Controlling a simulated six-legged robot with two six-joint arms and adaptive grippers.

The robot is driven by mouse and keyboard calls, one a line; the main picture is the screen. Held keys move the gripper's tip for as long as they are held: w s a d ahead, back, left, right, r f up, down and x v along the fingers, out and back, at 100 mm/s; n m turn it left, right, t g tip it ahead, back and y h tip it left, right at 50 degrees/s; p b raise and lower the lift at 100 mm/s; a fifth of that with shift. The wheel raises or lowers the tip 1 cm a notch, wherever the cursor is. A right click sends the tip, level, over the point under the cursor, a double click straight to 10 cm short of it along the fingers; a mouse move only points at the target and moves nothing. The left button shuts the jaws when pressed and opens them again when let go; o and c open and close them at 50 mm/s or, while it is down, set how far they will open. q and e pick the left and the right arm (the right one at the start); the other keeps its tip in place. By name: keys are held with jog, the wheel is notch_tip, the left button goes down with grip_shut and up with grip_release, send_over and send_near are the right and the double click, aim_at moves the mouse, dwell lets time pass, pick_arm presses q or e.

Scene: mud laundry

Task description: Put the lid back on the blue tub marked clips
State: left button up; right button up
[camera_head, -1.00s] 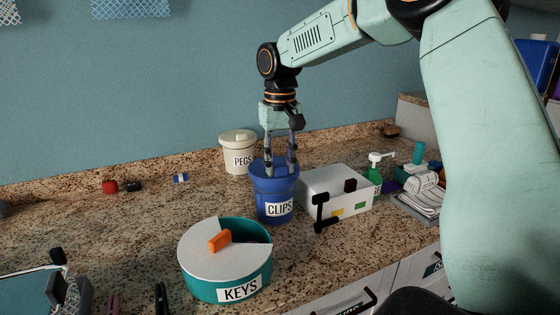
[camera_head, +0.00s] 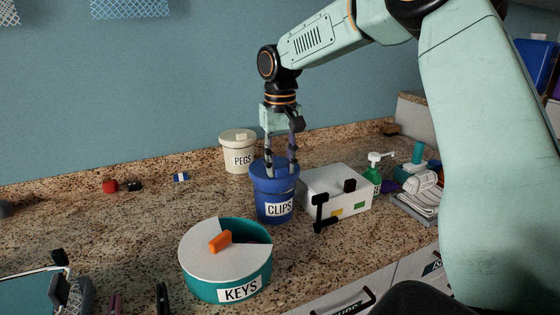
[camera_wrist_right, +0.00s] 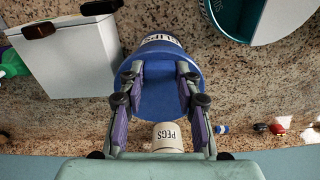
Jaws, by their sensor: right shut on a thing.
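The blue tub marked CLIPS (camera_head: 277,209) stands upright on the counter, near the middle of the head view. Its blue lid (camera_head: 262,179) lies over the tub's mouth and looks about level. I cannot tell whether it is fully pressed down. My right gripper (camera_head: 281,167) points straight down over the tub and is shut on the lid. In the right wrist view, the round blue lid (camera_wrist_right: 158,98) shows between the two fingers, and the tub's label is partly seen above it. The fingers hide part of the lid. My left gripper is not in view.
A teal KEYS tub (camera_head: 197,277) with an orange-handled white lid stands in front. A cream PEGS tub (camera_head: 238,157) is behind. A white box (camera_head: 318,184) with black fittings stands close at right, near a green pump bottle (camera_head: 373,176). Counter at left is mostly clear.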

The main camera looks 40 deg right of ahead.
jog(key=shift+r+p, duration=0.1)
jog(key=shift+p, duration=0.3)
dwell(0.5)
jog(key=shift+f+p, duration=0.2)
jog(key=shift+p, duration=0.4)
dwell(0.9)
jog(key=shift+p, duration=0.55)
dwell(0.5)
jog(key=o, duration=1.2)
jog(key=shift+o, duration=0.4)
jog(key=o, duration=0.4)
